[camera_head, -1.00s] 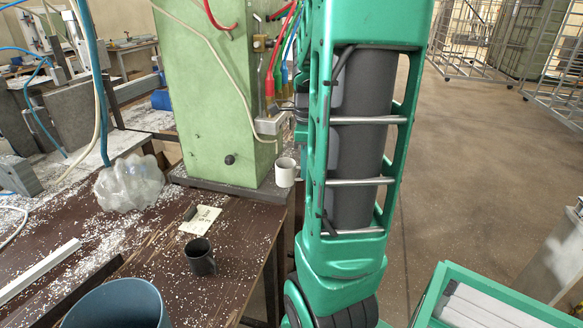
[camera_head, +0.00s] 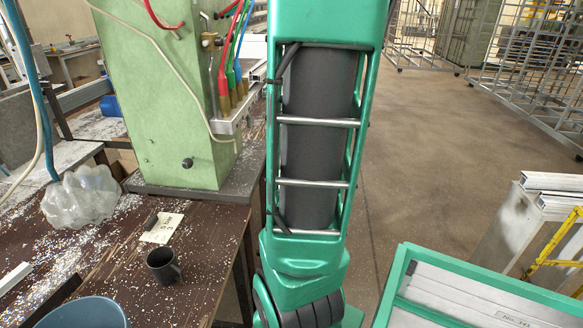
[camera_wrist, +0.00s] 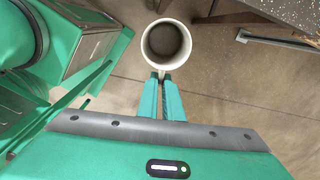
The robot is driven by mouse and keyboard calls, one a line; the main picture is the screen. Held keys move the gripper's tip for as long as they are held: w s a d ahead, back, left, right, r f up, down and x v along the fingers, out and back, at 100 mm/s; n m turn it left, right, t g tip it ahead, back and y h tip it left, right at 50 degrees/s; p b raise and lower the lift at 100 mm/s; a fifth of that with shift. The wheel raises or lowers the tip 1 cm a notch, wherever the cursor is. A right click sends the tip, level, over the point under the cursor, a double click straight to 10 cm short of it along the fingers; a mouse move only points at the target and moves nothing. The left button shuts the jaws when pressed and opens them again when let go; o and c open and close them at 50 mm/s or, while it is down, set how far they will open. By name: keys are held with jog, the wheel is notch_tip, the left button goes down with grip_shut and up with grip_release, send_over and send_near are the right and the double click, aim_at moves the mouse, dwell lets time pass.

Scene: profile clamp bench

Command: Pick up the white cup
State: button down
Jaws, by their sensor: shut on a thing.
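The white cup (camera_wrist: 147,52) shows in the wrist view, seen from above with its dark inside facing the camera. My gripper (camera_wrist: 161,78) is shut on the cup's near side, where its handle sits; the fingertips hide the handle. The cup is over bare floor, clear of the table. In the head view neither the cup nor my gripper shows; my green arm covers the middle of that picture.
A dark mug (camera_head: 164,266), a paper note (camera_head: 161,228) and a blue bucket (camera_head: 82,314) are on the littered brown table (camera_head: 212,240). A green machine column (camera_head: 170,110) stands behind. A green-framed bin (camera_head: 470,262) is at lower right. Open floor (camera_head: 425,150) lies right.

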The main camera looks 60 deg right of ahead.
jog(key=shift+s+d, duration=0.25)
jog(key=shift+s, duration=0.3)
jog(key=shift+s+d, duration=0.2)
jog(key=shift+s, duration=0.3)
jog(key=shift+s, duration=0.1)
dwell(0.5)
